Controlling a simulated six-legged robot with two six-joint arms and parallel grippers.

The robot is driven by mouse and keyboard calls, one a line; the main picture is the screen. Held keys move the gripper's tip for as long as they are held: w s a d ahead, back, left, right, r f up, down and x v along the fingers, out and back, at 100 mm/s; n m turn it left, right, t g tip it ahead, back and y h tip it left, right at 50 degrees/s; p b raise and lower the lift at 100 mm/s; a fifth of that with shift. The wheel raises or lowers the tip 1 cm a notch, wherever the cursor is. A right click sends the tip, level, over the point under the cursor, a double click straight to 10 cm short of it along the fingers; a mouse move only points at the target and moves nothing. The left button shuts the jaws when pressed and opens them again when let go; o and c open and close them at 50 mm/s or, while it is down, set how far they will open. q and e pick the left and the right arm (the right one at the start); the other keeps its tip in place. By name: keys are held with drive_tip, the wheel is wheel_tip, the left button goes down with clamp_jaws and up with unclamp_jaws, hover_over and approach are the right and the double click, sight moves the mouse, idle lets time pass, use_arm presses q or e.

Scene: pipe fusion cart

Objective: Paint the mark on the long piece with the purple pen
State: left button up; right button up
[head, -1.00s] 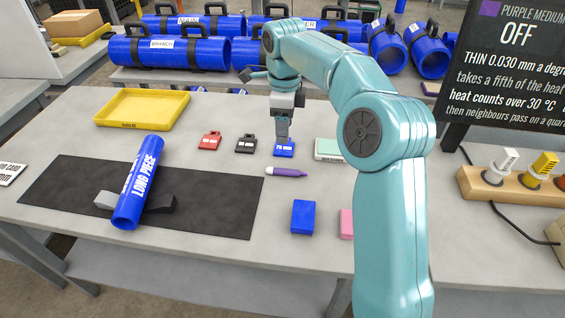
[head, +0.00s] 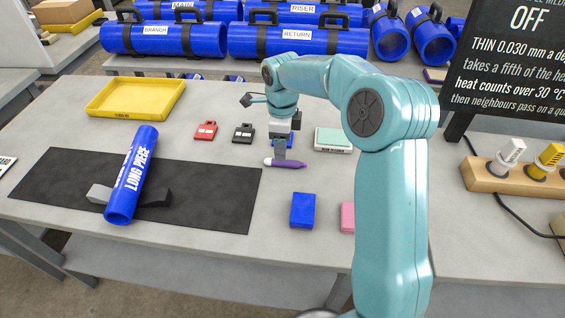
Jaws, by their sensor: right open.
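The long piece (head: 133,178) is a blue pipe with white "LONG PIECE" lettering. The right gripper is open. My left gripper is not in view.
A yellow tray (head: 120,116) stands at the back left. Red (head: 205,131) and black (head: 243,133) tags lie behind the pen. A blue block (head: 303,210), a pink block (head: 347,217) and a pale green box (head: 333,139) lie nearby. A power strip (head: 510,178) is at right.

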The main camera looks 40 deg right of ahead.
wheel_tip(320, 180, down, 5)
drive_tip(key=shift+s+f, duration=0.1)
drive_tip(key=shift+f, duration=0.05)
clamp_jaws()
